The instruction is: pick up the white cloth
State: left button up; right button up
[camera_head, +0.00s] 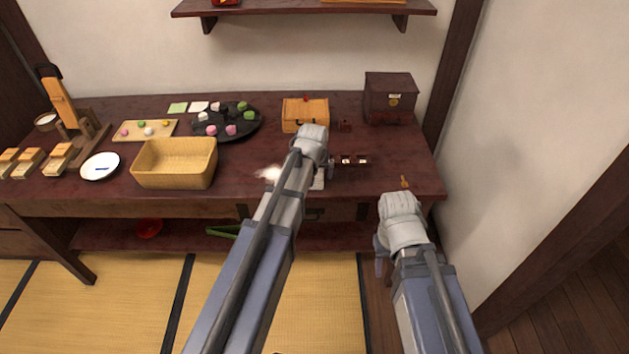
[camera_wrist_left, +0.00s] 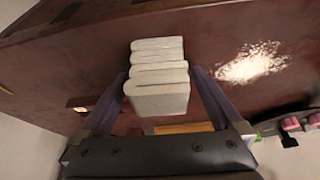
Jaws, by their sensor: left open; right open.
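The white cloth (camera_wrist_left: 158,92) shows in the left wrist view as a folded, layered white bundle on the dark red table. In the head view only a small pale part of it (camera_head: 319,181) shows beside my left gripper (camera_head: 324,170); the arm hides the rest. In the left wrist view, my left gripper (camera_wrist_left: 160,80) is open, with one finger on each side of the cloth. I cannot tell whether the fingers touch it. My right gripper (camera_head: 382,258) is open and empty, in front of the table's right part, away from the cloth.
A white powdery patch (camera_head: 270,172) lies left of the cloth. A wicker basket (camera_head: 176,182) stands farther left. The table (camera_head: 400,160) is mostly clear at right.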

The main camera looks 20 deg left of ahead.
pick_arm(q)
jog(key=c, duration=1.4)
jog(key=shift+o, duration=0.2)
jog(key=shift+r, duration=0.15)
notch_tip(320, 180, up, 10)
jog(key=p, duration=1)
